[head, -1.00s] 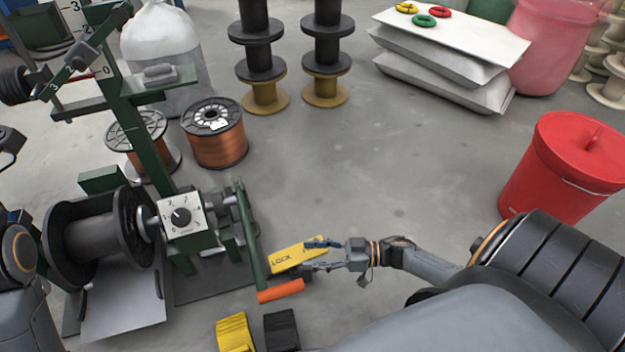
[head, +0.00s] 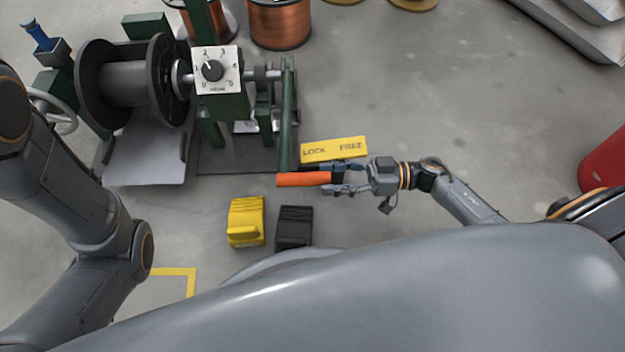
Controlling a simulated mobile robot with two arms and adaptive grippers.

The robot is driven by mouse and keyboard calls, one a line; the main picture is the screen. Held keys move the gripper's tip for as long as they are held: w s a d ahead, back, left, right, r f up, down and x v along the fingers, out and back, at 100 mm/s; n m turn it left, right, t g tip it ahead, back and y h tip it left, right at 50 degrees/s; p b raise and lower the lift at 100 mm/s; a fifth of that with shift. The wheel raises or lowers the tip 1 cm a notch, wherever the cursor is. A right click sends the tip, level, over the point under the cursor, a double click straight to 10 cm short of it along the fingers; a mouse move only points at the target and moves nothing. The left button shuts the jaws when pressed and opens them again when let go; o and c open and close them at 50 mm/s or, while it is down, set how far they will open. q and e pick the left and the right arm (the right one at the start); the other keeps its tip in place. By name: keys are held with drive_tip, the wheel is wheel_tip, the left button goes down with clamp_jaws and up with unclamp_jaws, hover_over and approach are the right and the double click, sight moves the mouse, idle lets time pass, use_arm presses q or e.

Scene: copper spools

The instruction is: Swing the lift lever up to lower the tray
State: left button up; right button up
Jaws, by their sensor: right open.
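The lift lever is a green bar (head: 287,115) with an orange grip (head: 303,179) at its near end, on the right side of the green spool stand. The tray (head: 145,165) is a pale grey plate below the black spool (head: 135,83). My right gripper (head: 333,177) is open at the right end of the orange grip, one finger above and one below it in the picture. I cannot tell whether they touch. My left arm (head: 75,200) comes in at the left, but its gripper is out of view.
A yellow LOCK/FREE plate (head: 334,149) lies just beyond my right gripper. A dial (head: 213,70) faces me on the stand. Yellow (head: 246,220) and black (head: 294,228) blocks sit on the floor nearer me. A red bucket (head: 605,165) is at right; the floor between is clear.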

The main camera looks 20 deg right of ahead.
sight(312, 178)
drive_tip(key=b+x, duration=0.1)
drive_tip(key=x, duration=0.2)
drive_tip(key=shift+w+a+f, duration=0.1)
drive_tip(key=shift+a, duration=0.3)
drive_tip(key=shift+w+a, duration=0.15)
drive_tip(key=shift+a, duration=0.2)
clamp_jaws()
